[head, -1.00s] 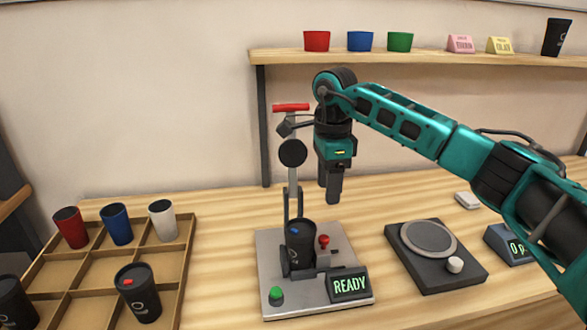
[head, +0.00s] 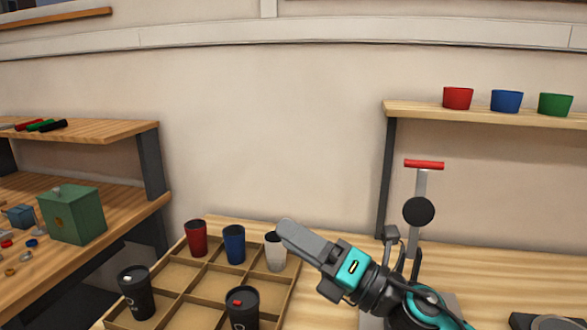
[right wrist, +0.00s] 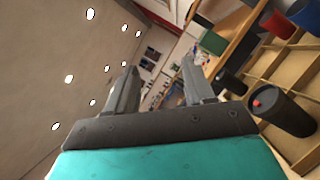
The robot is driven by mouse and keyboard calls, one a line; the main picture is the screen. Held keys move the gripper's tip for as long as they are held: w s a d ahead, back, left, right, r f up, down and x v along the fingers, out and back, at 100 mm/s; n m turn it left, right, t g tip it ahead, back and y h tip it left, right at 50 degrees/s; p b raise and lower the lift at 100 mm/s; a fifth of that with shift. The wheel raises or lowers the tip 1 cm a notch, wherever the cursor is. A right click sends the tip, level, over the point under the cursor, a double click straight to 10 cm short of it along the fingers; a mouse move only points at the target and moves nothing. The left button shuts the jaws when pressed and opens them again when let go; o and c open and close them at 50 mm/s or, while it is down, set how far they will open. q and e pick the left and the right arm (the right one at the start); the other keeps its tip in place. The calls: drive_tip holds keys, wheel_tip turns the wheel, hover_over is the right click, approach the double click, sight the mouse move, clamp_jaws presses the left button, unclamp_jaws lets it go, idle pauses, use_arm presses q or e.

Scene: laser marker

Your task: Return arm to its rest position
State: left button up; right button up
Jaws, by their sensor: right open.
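My right gripper (head: 284,228) is raised over the front right of the head view, its fingers pointing to the upper left, beside the white cup (head: 275,252). In the right wrist view its two fingers (right wrist: 158,85) stand apart with nothing between them. The laser marker (head: 421,205), with a red handle on top, stands to the right behind my arm; its base is mostly hidden by the arm. My left gripper is not in view.
A wooden compartment tray (head: 193,308) holds a red cup (head: 197,239), a blue cup (head: 234,245), the white cup and two black cups. A shelf (head: 470,112) carries red, blue and green bowls. A green box (head: 71,214) stands on the left bench.

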drive_tip(key=s+d+f+m+t+h, duration=0.2)
drive_tip(key=d+f+m+h, duration=0.6)
drive_tip(key=m, duration=0.6)
drive_tip(key=s+d+f+m+t+h, duration=0.25)
drive_tip(key=d+f+m+h, duration=0.6)
drive_tip(key=m, duration=0.65)
drive_tip(key=s+d+f+m+g+h, duration=0.1)
drive_tip(key=s+f+m+g, duration=0.2)
drive_tip(key=s, duration=0.4)
drive_tip(key=s+d+f+m+g, duration=0.1)
drive_tip(key=s+f+g, duration=0.35)
drive_tip(key=s, duration=0.25)
drive_tip(key=s+d+f+m+g+h, duration=0.1)
drive_tip(key=s+d+f+m+g, duration=0.2)
drive_tip(key=s, duration=0.5)
drive_tip(key=w+a+f+n+t+y, duration=0.1)
drive_tip(key=w+a+f+t+y, duration=0.1)
drive_tip(key=w+a+f+t, duration=0.2)
drive_tip(key=shift+w+a+f+t, duration=0.2)
drive_tip(key=shift+w+f+t, duration=0.8)
drive_tip(key=shift+w+f, duration=1.2)
